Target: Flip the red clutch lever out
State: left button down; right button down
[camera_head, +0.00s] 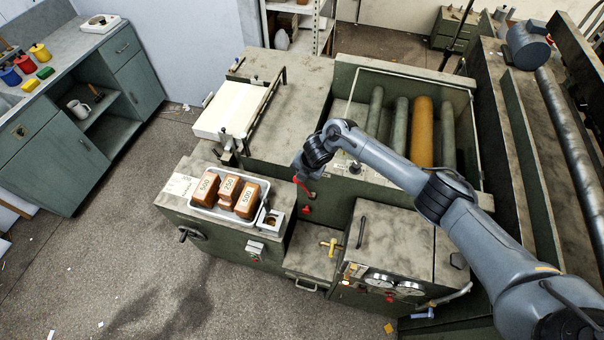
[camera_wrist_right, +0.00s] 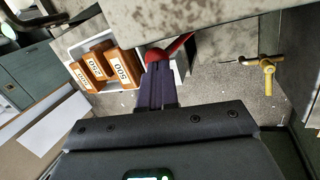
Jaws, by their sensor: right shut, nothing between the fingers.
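The red clutch lever (camera_head: 301,184) shows in the head view at the front of the green machine, close below the end of my right arm. In the right wrist view its red part (camera_wrist_right: 157,55) lies at the tips of my right gripper (camera_wrist_right: 157,68), with a red arm running up to the right. My right gripper is shut, with nothing between its fingers, and its tips are at or against the red part. I cannot tell whether they touch. In the head view the gripper (camera_head: 303,176) is small and partly hidden by the wrist. My left gripper is not in view.
A tray (camera_head: 266,187) with brown weight blocks stands left of the lever. A red knob (camera_head: 306,209) sits just below it. Rollers (camera_head: 422,130) lie behind my forearm.

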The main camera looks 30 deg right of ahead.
jog(key=w+a+p+v, duration=0.1)
jog(key=p+v, duration=0.7)
jog(key=v, duration=0.1)
jog(key=shift+w+r+p, duration=0.2)
jog(key=shift+r+p, duration=0.2)
jog(key=shift+r, duration=0.15)
jog(key=shift+a, duration=0.1)
jog(key=s+a+f+g+y, duration=0.1)
jog(key=s+a+f+g, duration=0.15)
jog(key=s+f, duration=0.5)
jog(key=s+a+f+g, duration=0.1)
jog(key=s+a+f, duration=0.3)
jog(key=s+f, duration=0.35)
jog(key=s+a+m+t+y, duration=0.2)
jog(key=s+a+m+y, duration=0.15)
jog(key=s+a, duration=1.35)
jog(key=s+d+r+m+h, duration=0.1)
jog(key=d+r+m+h, duration=0.1)
jog(key=d+r+m, duration=0.6)
jog(key=d+r+m+t+h, duration=0.1)
jog(key=d+r+m+h, duration=0.2)
jog(key=d+r+m, duration=0.6)
jog(key=shift+s+r+m+p, duration=0.35)
jog(key=shift+r+m, duration=0.8)
jog(key=shift+r, duration=1.1)
